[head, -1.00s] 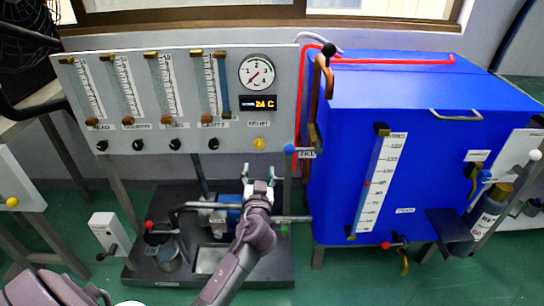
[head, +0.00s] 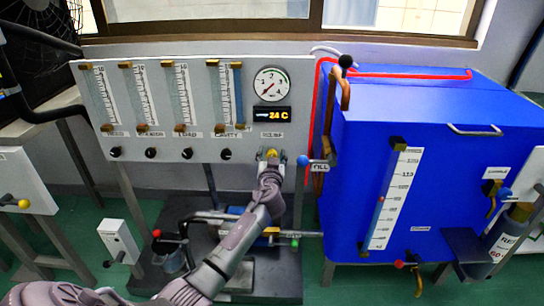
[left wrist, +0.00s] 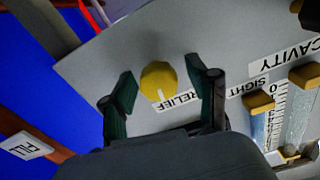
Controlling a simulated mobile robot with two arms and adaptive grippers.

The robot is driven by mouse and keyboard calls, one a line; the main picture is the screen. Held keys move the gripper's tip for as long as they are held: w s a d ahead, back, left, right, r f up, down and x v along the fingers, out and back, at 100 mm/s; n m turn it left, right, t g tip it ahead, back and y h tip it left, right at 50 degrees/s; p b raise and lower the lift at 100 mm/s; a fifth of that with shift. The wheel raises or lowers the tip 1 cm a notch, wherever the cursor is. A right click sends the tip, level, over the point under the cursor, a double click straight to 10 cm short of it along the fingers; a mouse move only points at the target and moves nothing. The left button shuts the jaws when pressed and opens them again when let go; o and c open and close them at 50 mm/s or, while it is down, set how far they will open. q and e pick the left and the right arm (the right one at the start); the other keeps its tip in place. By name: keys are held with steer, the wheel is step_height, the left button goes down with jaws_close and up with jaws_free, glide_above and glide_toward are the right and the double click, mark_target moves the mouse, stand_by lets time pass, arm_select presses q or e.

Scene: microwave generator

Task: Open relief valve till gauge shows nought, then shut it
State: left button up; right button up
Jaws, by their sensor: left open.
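The yellow relief knob (left wrist: 158,80) with a white mark sits on the pale panel beside the label RELIEF in the left wrist view. My left gripper (left wrist: 161,84) is open, with one finger on each side of the knob and gaps still showing. In the head view my left gripper (head: 271,164) is at the panel's lower right and covers most of the knob. The round gauge (head: 271,84) is above it; its needle points to the lower left, too small to read exactly. My right gripper is not in view.
Several sight tubes (head: 182,97) and a row of black knobs (head: 187,153) are left of the gauge. A blue-knobbed fill lever (head: 303,160) is close on the right, before the large blue tank (head: 350,180). A digital display (head: 272,115) reads 24 C.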

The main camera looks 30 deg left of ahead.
arm_select(q)
jaws_close()
stand_by(0.3)
